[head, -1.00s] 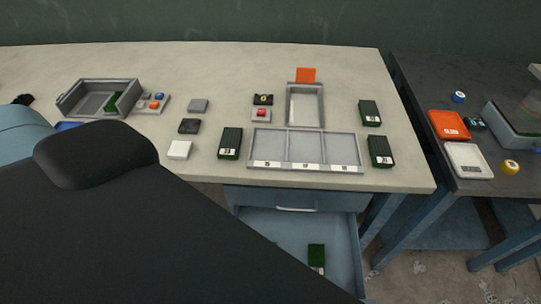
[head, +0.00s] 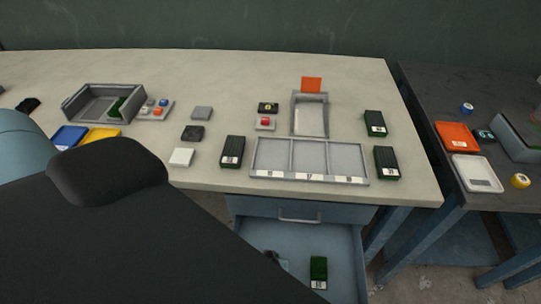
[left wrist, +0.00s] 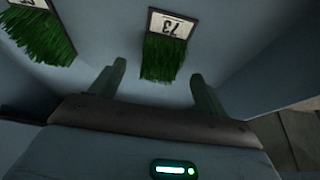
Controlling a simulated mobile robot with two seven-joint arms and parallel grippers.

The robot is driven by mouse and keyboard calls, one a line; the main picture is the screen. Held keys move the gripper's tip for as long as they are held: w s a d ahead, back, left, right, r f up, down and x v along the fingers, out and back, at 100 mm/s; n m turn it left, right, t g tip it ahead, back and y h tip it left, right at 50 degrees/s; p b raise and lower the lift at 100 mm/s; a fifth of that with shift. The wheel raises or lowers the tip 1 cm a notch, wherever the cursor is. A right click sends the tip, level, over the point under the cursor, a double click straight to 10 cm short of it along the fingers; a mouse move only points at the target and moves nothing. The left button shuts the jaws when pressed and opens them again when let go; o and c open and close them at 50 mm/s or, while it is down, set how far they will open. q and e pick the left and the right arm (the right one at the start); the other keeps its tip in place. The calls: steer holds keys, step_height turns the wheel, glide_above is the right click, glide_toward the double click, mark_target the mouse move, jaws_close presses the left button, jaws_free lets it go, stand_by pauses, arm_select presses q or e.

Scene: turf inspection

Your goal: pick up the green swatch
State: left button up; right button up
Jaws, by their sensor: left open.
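Green swatches, dark turf blocks with white labels, show in several places. One (head: 319,268) lies in the open drawer (head: 345,262). In the left wrist view a swatch labelled 73 (left wrist: 165,55) lies ahead of my left gripper (left wrist: 158,72), between the lines of its open fingers, with nothing gripped. On the table, swatches stand left (head: 232,150) and right (head: 386,162) of the three-compartment tray (head: 310,178), with another (head: 375,123) behind. My arm hides my left gripper in the head view.
The drawer's walls enclose the space around my left gripper. On the table are a grey bin (head: 75,104), a button panel (head: 158,110), a blue tray (head: 68,136), a yellow tray (head: 100,136) and small blocks. A dark side table (head: 420,90) stands at right.

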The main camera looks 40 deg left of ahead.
arm_select(q)
steer(key=shift+b+x, duration=0.3)
steer(key=shift+x, duration=1.2)
steer(key=c, duration=1)
